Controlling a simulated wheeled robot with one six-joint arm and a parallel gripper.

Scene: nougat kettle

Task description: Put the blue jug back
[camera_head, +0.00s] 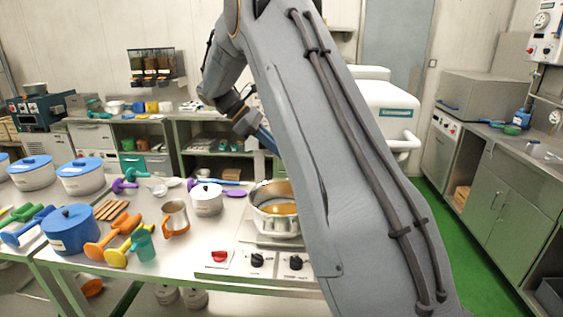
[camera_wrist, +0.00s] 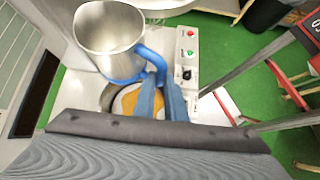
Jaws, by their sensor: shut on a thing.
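A steel jug with a blue handle (camera_wrist: 108,32) fills the upper left of the wrist view. My gripper (camera_wrist: 159,86) is shut on its blue handle, and the jug is held up with its open mouth toward the camera. Behind it in the wrist view is a round pan with amber contents, partly hidden by the jug and fingers. In the head view my arm crosses the middle and hides most of the jug. A blue part at my arm's end (camera_head: 264,138) shows there, and I cannot tell whether it is finger or handle.
The kettle (camera_head: 262,222) with amber contents stands on the bench. Shelved counters stand behind; green floor lies right.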

